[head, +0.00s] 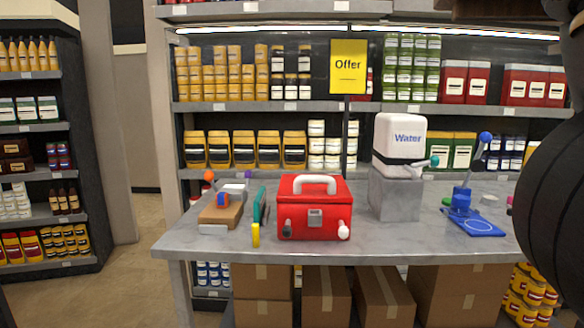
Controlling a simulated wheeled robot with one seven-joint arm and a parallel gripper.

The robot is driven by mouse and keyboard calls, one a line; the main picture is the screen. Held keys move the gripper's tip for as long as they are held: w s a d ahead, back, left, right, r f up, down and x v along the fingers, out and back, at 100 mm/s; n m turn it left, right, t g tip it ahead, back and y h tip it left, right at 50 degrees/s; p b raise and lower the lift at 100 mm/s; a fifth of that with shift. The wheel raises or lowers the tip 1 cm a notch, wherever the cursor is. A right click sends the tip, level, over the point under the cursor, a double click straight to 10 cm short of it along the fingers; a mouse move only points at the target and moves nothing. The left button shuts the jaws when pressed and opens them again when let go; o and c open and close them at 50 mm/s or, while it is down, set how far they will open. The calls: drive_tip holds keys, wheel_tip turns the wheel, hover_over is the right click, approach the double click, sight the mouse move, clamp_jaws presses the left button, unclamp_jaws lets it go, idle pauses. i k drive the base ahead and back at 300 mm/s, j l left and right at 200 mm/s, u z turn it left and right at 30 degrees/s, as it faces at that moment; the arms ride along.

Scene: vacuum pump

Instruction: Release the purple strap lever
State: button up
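A small purple piece (243,174), possibly the strap lever, shows at the back left of the grey table. It is too small to make out its shape or whether it is fastened. A pale grey and white item (234,188) lies just in front of it and may hide part of it. In front stands a device with a wooden base (220,215), a blue part and an orange ball knob (209,175). My gripper is not in view; a dark, blurred shape, probably part of my arm, fills the right edge.
The grey table (380,243) also bears a teal piece (259,204), a yellow piece (255,235), a red toolbox (315,210), a white water tank (399,138) on a grey block and a blue lever device (462,203). Boxes stand below. Stocked shelves stand behind.

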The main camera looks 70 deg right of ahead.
sight(247, 175)
drive_tip(key=z, duration=1.35)
